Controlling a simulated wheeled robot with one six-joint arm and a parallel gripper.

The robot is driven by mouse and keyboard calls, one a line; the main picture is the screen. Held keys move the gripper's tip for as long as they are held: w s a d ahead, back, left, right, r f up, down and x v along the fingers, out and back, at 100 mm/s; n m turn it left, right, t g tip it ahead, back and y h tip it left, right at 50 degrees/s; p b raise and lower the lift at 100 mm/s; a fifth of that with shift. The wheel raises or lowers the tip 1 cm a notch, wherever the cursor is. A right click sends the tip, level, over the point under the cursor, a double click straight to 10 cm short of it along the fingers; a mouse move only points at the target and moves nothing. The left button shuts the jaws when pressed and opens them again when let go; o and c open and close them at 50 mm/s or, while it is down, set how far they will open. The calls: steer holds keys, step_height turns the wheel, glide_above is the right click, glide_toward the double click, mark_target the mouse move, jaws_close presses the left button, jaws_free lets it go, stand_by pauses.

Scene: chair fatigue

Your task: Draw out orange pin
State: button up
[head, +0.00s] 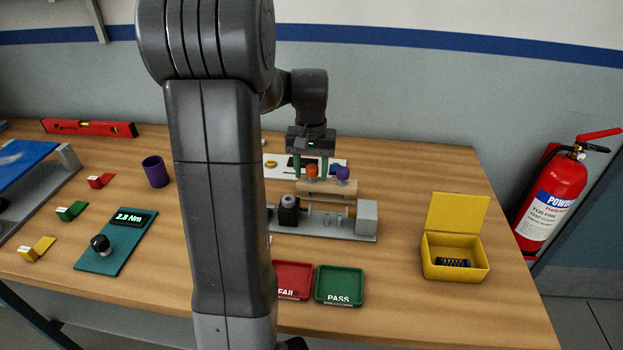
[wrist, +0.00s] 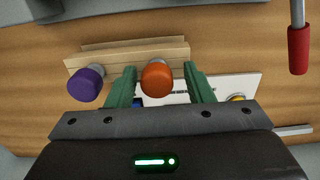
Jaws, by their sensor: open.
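The orange pin (head: 312,171) stands in a light wooden block (head: 330,187) on the table. Its round orange head also shows in the wrist view (wrist: 157,78), with a bit of grey shank at the block. My gripper (head: 311,172) is open, with its green fingers on either side of the orange head. In the wrist view the fingers (wrist: 155,80) flank the head with a gap on each side. A purple pin (head: 343,173) stands in the same block; in the wrist view it (wrist: 86,84) is left of the left finger.
A grey test fixture (head: 367,218) lies in front of the block. A white card (wrist: 235,88) lies near it. Red (head: 293,281) and green (head: 340,287) trays and an open yellow box (head: 455,265) are nearer the front. A purple cup (head: 156,171) stands left. My arm hides the table's middle.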

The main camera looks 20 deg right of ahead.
steer(key=shift+s, duration=0.2)
steer(key=shift+d, duration=0.1)
steer(key=c, duration=0.9)
steer(key=shift+o, duration=0.2)
steer(key=shift+w+r, duration=0.1)
steer(key=shift+r+p, duration=2.45)
steer(key=shift+r, duration=0.4)
